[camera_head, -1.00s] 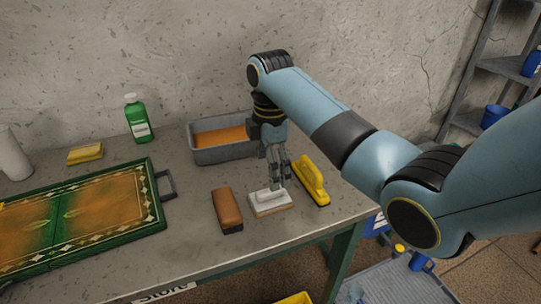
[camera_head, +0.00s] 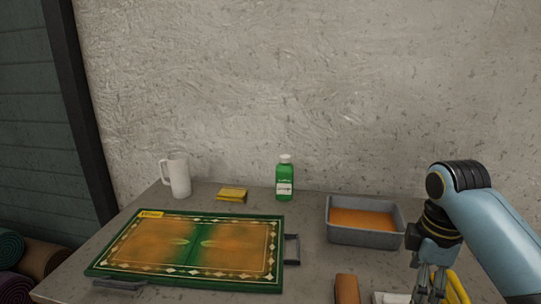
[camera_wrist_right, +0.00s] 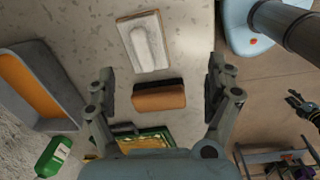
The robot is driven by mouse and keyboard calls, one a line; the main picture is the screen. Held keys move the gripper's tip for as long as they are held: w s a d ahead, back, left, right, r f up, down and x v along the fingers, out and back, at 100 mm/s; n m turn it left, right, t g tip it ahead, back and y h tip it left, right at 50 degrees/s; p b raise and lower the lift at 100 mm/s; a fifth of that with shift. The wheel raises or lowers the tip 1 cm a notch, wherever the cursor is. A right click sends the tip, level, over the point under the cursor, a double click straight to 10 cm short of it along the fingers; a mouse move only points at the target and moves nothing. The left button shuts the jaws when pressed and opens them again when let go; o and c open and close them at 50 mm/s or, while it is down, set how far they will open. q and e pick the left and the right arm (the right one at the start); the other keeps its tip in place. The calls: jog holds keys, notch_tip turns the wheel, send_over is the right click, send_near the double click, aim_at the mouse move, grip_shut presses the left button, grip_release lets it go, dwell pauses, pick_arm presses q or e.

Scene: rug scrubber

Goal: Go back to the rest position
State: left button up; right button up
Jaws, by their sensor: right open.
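My right gripper (camera_head: 428,288) hangs at the lower right of the head view, beside a white brush (camera_head: 391,298). In the right wrist view its two fingers (camera_wrist_right: 161,95) are wide apart with nothing held between them. The white brush (camera_wrist_right: 145,42) lies on the table clear of the fingers, and a brown brush (camera_wrist_right: 158,96) shows below it, seen through the gap. A dark hand-like part at the right edge of the wrist view seems to be my left gripper (camera_wrist_right: 301,107); its fingers are too small to read. My left arm is outside the head view.
A green-bordered rug board (camera_head: 193,279) lies on the table (camera_head: 310,270). Behind it stand a white mug (camera_head: 177,179), a yellow sponge (camera_head: 232,194) and a green bottle (camera_head: 285,178). A grey tub (camera_head: 365,236) of orange liquid and a yellow brush (camera_head: 457,289) are near my right gripper.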

jog(key=s+a+r+m+t, duration=0.1)
jog(key=s+r+m+t, duration=0.1)
jog(key=s+m, duration=0.65)
jog(key=s+a+r+m+t, duration=0.15)
jog(key=s+m, duration=0.25)
jog(key=s, duration=1)
notch_tip(320, 180, down, 34)
jog(key=s+d+g+b, duration=0.2)
jog(key=b, duration=0.6)
jog(key=s+d+f+g+b, duration=0.1)
jog(key=s+f+b, duration=0.5)
jog(key=s+f, duration=1.2)
notch_tip(320, 180, down, 5)
jog(key=shift+s+r+h+b, duration=0.1)
jog(key=shift+s+h+b, duration=0.2)
jog(key=shift+s+b, duration=0.1)
